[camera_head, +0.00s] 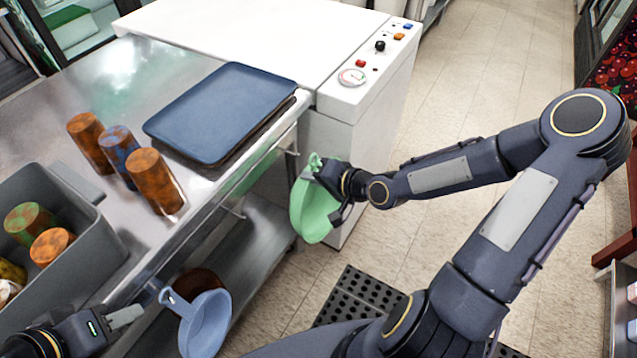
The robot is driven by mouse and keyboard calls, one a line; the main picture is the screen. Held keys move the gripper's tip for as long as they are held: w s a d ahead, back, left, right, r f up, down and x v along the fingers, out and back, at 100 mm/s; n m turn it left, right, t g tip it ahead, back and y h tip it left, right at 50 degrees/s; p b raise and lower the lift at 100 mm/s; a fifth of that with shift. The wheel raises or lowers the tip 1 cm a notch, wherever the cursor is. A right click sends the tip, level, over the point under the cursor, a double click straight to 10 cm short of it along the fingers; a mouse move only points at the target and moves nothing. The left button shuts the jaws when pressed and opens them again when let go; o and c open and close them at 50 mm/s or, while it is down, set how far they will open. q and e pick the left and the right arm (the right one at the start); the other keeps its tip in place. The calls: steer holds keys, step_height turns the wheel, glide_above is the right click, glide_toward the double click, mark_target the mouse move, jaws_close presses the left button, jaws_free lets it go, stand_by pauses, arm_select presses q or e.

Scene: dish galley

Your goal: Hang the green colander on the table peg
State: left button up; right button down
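The green colander (311,212) hangs in the air beside the table's right edge, in front of the white machine. My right gripper (325,178) is at its upper end and appears shut on it; the fingers partly hide the grip. Thin metal pegs stick out from the table's side, one (292,152) just left of the colander's top and another (236,212) nearer me. The colander looks close to the farther peg, but I cannot tell whether they touch. My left gripper (130,316) is low at the left, near the table's front corner; its finger opening is unclear.
A blue colander (205,322) hangs by the table's near edge, with a brown one (201,283) behind it. The steel table (120,75) bears blue trays (222,110), several patterned cups (154,180) and a grey bin (95,235). A white machine (345,125) stands behind the colander.

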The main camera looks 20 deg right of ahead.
steer(key=shift+w+a+f+b, duration=0.15)
steer(key=shift+w+a+b, duration=0.65)
steer(key=shift+w+b, duration=0.25)
steer(key=shift+w+a+f+b, duration=0.15)
steer(key=shift+w+a+b, duration=0.65)
steer(key=shift+w+b, duration=0.2)
steer(key=shift+b+x, duration=0.6)
steer(key=shift+x, duration=0.15)
steer(key=shift+a, duration=0.1)
steer(key=c, duration=1.6)
jaws_free()
